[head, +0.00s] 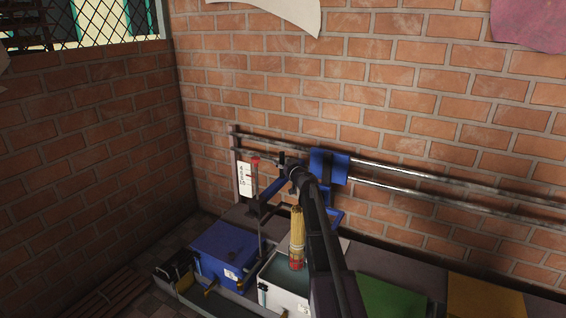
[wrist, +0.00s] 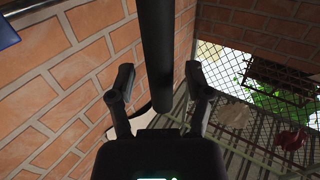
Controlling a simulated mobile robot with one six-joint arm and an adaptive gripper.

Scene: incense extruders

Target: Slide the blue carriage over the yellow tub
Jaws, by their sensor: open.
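The blue carriage (head: 338,166) rides on two metal rails along the brick wall, toward their left end. Part of its lower frame is hidden behind my arm. The yellow tub (head: 485,300) is at the lower right, well to the right of the carriage and partly cut off by the picture edge. My gripper (head: 287,164) is near the carriage's left side; its fingers are small there. In the wrist view my gripper (wrist: 159,78) is open, with a dark round bar (wrist: 157,45) between its fingers. I cannot tell whether they touch it.
A blue tub (head: 225,248), a white tub (head: 283,282) and a green tub (head: 390,296) stand left of the yellow one. A tan stick bundle (head: 297,238) hangs above the white tub. The rails (head: 450,199) are clear to the right.

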